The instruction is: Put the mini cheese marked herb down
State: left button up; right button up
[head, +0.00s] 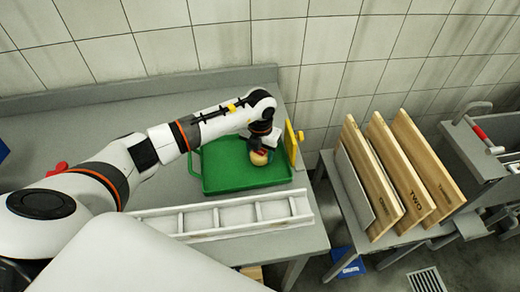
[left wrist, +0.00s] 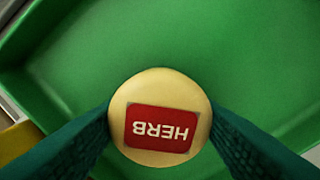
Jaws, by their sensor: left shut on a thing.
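The herb mini cheese (left wrist: 160,96) is a small pale yellow round with a red label reading HERB, upside down in the left wrist view. My left gripper (left wrist: 160,125) is shut on it, one dark teal finger on each side. In the head view the cheese (head: 259,158) shows under my left gripper (head: 258,146), over the right part of a green tray (head: 215,183). The tray's green floor (left wrist: 85,60) fills the left wrist view behind the cheese. I cannot tell whether the cheese touches the tray. My right gripper is not in view.
A white ladder-like rack (head: 230,216) lies in front of the tray. A yellow board (head: 290,143) stands at the tray's right edge. Wooden boards (head: 408,175), one marked TWO, stand on a separate rack to the right. The tray floor left of the cheese is clear.

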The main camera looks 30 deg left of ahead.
pick_arm(q)
jog(key=shift+f, duration=0.15)
jog(key=o, duration=1)
jog(key=shift+o, duration=0.2)
jog(key=shift+r, duration=0.7)
notch_tip(320, 180, up, 11)
jog(key=b, duration=0.3)
jog(key=shift+b, duration=0.3)
